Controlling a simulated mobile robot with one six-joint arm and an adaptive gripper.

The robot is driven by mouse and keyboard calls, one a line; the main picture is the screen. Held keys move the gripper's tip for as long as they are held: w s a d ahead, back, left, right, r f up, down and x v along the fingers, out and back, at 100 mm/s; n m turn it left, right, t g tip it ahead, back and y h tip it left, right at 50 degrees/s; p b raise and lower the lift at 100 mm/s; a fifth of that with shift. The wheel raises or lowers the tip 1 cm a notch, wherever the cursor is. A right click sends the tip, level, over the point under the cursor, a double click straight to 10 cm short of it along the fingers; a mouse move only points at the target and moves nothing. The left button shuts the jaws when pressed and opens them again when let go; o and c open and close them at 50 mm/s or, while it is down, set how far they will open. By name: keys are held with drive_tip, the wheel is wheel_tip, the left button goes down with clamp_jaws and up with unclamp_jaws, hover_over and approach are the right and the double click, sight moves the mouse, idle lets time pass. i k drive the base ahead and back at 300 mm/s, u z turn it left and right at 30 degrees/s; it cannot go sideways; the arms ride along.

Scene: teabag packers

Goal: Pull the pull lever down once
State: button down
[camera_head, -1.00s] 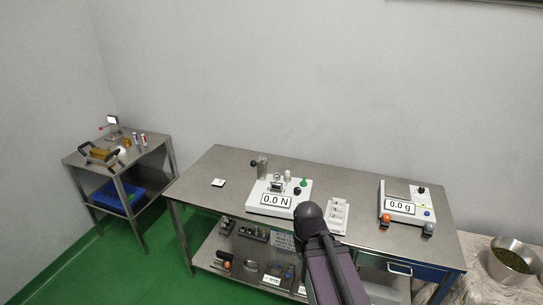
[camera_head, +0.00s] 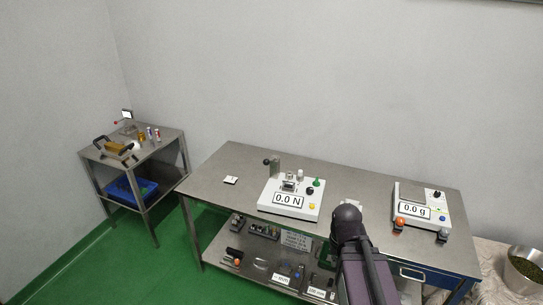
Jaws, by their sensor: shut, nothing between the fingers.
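A white force tester (camera_head: 291,198) showing 0.0 N stands on the long steel bench. At its back left is a grey post with a dark-knobbed lever (camera_head: 267,161), sticking out to the left; it looks like the pull lever, though I cannot be sure at this size. My dark arm rises from the bottom, right of the tester in the picture, with its rounded joint in front of the bench. My gripper is not visible in this view. Nothing of mine is seen touching the lever.
A white scale (camera_head: 421,209) reading 0.0 g stands at the bench's right. A small white square (camera_head: 230,180) lies left of the tester. A smaller steel table (camera_head: 167,146) with tools stands at the left, a metal bowl (camera_head: 523,268) at the right. Green floor (camera_head: 170,248) is free between the tables.

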sight(266, 162)
drive_tip(key=u, duration=0.05)
drive_tip(key=i, duration=1)
